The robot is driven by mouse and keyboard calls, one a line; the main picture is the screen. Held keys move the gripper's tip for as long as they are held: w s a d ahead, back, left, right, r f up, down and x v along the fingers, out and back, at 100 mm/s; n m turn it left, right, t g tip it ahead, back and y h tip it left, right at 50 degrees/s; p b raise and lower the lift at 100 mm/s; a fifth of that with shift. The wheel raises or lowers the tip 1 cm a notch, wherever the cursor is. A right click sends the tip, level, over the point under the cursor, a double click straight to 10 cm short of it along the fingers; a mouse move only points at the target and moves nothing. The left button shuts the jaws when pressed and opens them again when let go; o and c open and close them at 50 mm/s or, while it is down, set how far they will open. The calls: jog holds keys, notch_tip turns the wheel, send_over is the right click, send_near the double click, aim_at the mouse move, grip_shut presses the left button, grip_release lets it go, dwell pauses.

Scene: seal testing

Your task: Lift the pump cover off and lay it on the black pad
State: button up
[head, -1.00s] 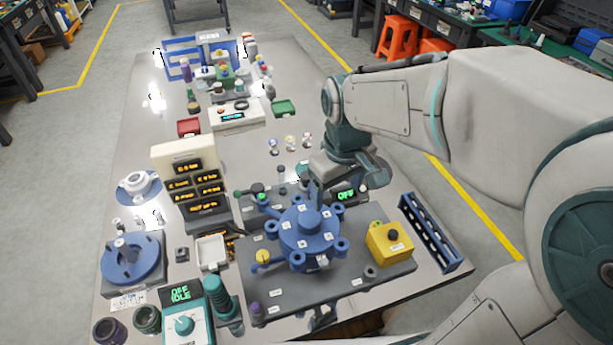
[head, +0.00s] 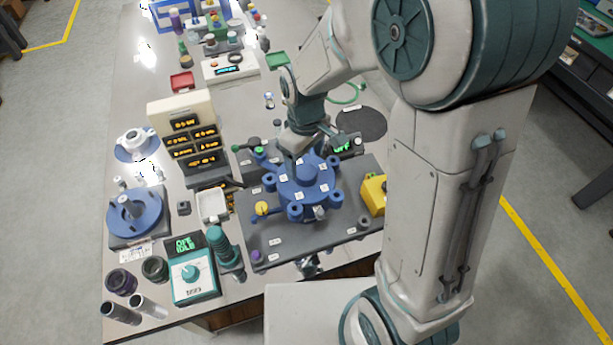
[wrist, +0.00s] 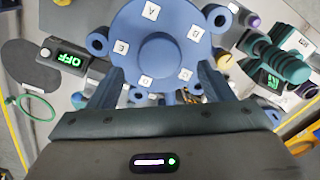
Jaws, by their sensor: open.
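The pump cover (head: 318,190) is a blue lettered disc with a raised round hub, seated on the blue pump body with lugs around it. It also shows in the wrist view (wrist: 125,33). My gripper (head: 300,158) is at the cover's far side, low over it. In the wrist view my gripper (wrist: 160,76) is open, one finger on each side of the disc's near part, nothing held. I cannot tell whether the fingers touch it or their exact height. The black pad (head: 361,123) is a bare dark round patch behind the pump, also in the wrist view (wrist: 28,68).
A small OFF display (head: 347,146) stands between pump and pad. A yellow box (head: 373,194) is right of the pump, partly behind my arm. A white tray (head: 212,206) and a teal IDLE device (head: 193,274) stand left. A green ring (wrist: 38,107) lies near the pad.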

aim_at(305, 170)
jog(key=shift+f+p, duration=0.5)
jog(key=shift+f, duration=2)
jog(key=c, duration=1.3)
jog(key=shift+w+r, duration=0.1)
jog(key=shift+c, duration=1.2)
